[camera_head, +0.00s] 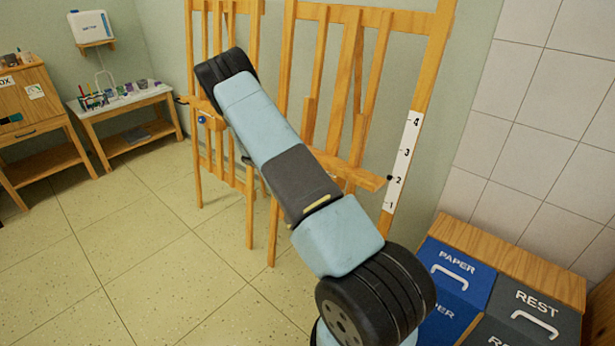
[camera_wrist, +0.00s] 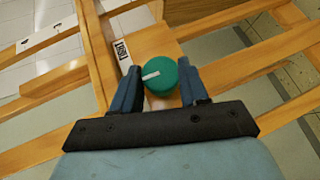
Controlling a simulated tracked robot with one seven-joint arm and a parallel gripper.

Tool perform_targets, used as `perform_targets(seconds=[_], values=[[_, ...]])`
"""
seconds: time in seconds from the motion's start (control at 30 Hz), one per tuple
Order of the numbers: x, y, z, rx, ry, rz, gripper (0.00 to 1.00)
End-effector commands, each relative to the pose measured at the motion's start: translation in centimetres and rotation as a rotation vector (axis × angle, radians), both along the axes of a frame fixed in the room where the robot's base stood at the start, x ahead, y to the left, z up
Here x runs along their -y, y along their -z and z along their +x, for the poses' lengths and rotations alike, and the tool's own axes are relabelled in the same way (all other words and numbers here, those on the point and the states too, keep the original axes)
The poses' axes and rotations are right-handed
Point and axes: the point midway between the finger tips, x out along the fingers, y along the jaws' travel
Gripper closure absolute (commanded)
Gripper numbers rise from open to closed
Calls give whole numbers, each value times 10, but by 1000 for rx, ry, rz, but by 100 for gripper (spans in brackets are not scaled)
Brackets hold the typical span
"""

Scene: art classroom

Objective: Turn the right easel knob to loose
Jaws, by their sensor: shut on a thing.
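The right easel (camera_head: 432,60) stands against the wall, with a numbered scale on its right post. Its round green knob (camera_wrist: 165,74) shows in the wrist view with a white pointer mark on top, aimed left. A small white label (camera_wrist: 122,53) with dark lettering, too small to read surely, sits just left of the knob. My gripper (camera_wrist: 160,78) has one blue finger on each side of the knob and is shut on it. In the head view my arm hides both the gripper and this knob.
The left easel (camera_head: 196,165) stands beside it with a blue knob (camera_head: 202,120). Blue and grey bins (camera_head: 455,270) stand at the right. A side table (camera_head: 125,101) and a wooden cabinet (camera_head: 45,130) are at the left. The tiled floor (camera_head: 120,250) at front left is clear.

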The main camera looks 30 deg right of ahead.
Motion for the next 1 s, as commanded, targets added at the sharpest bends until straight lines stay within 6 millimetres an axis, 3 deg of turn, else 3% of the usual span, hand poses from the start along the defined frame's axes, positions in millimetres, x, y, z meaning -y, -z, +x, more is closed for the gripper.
perform_targets(seconds=[1.0], values=[[-3, 12, 0, -844, -164, -312, 86]])
